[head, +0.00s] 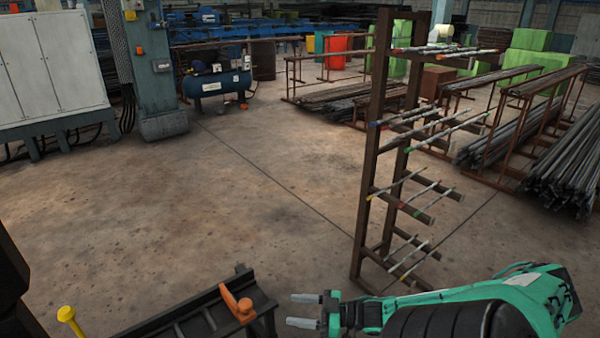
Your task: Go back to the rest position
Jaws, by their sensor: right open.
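My right gripper (304,310) shows at the bottom middle of the head view, at the end of my green and black right arm. Its two fingers point left, apart and with nothing between them. It is beside the dark metal frame (185,321) at the bottom, to the right of the orange part (237,303) on top of that frame, with a gap between. A yellow knob-like piece (68,316) stands at the lower left. My left gripper is not in the view.
A brown upright rack (376,150) with several thin rods stands close beyond my right arm. More racks with long bars (540,150) are at the right. A blue compressor (217,83) and a grey cabinet (55,65) stand at the back left. The middle floor is clear.

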